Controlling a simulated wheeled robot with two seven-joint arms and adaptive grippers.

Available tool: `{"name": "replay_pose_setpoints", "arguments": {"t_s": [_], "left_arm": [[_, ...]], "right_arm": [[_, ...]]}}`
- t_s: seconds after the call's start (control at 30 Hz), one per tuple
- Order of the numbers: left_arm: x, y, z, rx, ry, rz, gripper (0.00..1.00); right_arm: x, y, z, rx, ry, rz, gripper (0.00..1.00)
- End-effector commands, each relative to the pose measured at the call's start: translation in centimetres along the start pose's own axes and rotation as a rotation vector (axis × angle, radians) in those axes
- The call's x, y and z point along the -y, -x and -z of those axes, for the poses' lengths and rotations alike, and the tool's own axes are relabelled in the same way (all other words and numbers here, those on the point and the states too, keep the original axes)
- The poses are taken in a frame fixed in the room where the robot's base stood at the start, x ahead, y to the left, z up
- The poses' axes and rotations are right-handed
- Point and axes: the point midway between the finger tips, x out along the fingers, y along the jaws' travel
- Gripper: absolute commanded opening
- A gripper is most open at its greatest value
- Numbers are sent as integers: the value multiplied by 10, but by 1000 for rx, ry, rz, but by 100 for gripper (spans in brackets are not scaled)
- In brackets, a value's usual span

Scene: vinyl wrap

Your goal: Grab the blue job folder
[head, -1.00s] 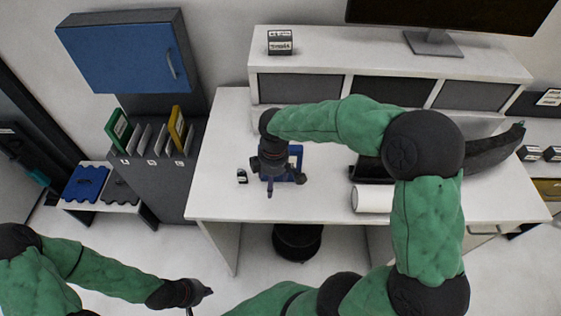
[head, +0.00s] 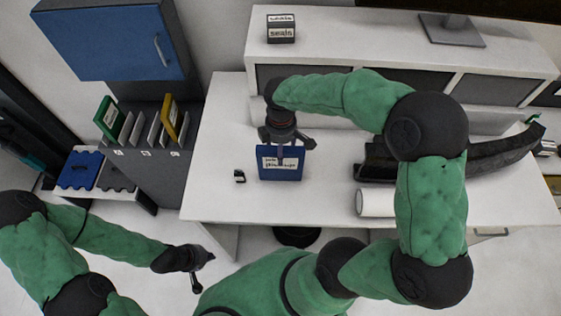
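The blue job folder (head: 267,173), with a white label on its front, is at the left part of the white desk, face towards me. I cannot tell whether it touches the desk. My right gripper (head: 287,151) is at the folder's upper edge, with one dark finger in front of the label. Its other contact is hidden, so whether it is shut on the folder is unclear. My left gripper (head: 203,270) is low on the left, in front of the desk, far from the folder, with its fingers apart and empty.
A small dark item (head: 239,177) lies left of the folder. A white roll (head: 374,203) and a long black piece (head: 490,155) lie to the right on the desk (head: 225,206). A grey rack (head: 160,185) holds green and yellow folders.

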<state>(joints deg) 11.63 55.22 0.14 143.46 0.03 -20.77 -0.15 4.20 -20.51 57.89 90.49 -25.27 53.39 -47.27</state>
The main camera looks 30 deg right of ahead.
Motion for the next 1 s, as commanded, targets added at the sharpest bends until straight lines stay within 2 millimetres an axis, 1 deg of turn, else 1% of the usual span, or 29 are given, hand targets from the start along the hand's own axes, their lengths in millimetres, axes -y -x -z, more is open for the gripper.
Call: {"name": "replay_pose_setpoints", "arguments": {"t_s": [0.1, 0.27, 0.5, 0.6, 0.7, 0.9, 0.97, 1.0], "left_arm": [[0, 1, 0, 0, 0, 0, 0], [-1, 4, 0, 0, 0, 0, 0], [-4, 12, 0, -1, 0, 0, 0], [-4, 12, 0, -1, 0, 0, 0], [-5, 13, 0, -1, 0, 0, 0], [-4, 12, 0, -1, 0, 0, 0], [-4, 12, 0, 0, 0, 0, 0], [-4, 12, 0, 0, 0, 0, 0]], "right_arm": [[0, -11, 0, 0, -1, 1, 71], [0, -20, 0, 1, -1, 3, 71], [-2, -53, 1, 0, -2, 3, 71], [-2, -62, 1, 1, 0, 2, 71], [-2, -66, 1, -1, 0, 0, 71], [-2, -66, 1, -1, 0, 0, 71], [-2, -66, 1, -1, 0, 0, 54], [-2, -66, 1, -1, 0, 0, 43]]}}
